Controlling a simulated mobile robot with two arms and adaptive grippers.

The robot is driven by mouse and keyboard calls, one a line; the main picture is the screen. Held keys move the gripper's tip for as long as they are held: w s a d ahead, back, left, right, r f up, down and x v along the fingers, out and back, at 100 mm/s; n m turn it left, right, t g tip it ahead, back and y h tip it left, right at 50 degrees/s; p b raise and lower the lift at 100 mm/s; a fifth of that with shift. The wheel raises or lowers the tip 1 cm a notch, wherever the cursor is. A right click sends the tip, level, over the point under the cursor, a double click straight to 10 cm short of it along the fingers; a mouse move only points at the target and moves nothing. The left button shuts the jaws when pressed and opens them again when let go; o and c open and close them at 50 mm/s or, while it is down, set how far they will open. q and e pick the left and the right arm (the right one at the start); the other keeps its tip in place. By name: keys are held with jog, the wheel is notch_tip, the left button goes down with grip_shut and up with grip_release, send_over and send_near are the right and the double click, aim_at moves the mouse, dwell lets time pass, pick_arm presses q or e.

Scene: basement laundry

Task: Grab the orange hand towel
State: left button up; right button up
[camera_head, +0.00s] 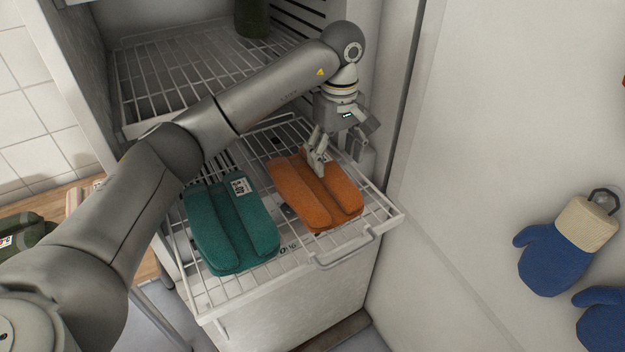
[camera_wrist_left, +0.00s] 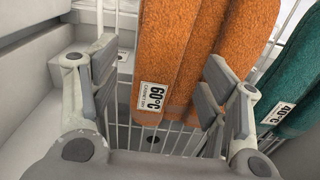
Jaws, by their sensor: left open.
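The orange hand towel (camera_head: 322,206) is folded and lies on the right side of a pulled-out wire shelf (camera_head: 290,268). My left gripper (camera_head: 338,160) is at its far end, with one finger over the towel and the other to its right. In the left wrist view the fingers (camera_wrist_left: 160,88) are spread, and the towel (camera_wrist_left: 187,50) with its 60°C label extends between and beyond them. I cannot tell whether the fingers touch it. My right gripper is not in view.
A folded teal towel (camera_head: 232,225) with a 40°C label lies left of the orange one. An upper wire shelf (camera_head: 150,97) and the cabinet's side wall (camera_head: 400,100) are close to the arm.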

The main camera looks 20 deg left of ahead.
aim_at(334, 169)
pick_arm(q)
jog(key=shift+w+a+f+p, duration=0.15)
jog(key=shift+f+p, duration=0.4)
jog(key=shift+f, duration=1.7)
jog(key=shift+c, duration=0.2)
jog(key=c, duration=1.3)
jog(key=shift+r, duration=0.1)
jog(key=shift+c, duration=0.2)
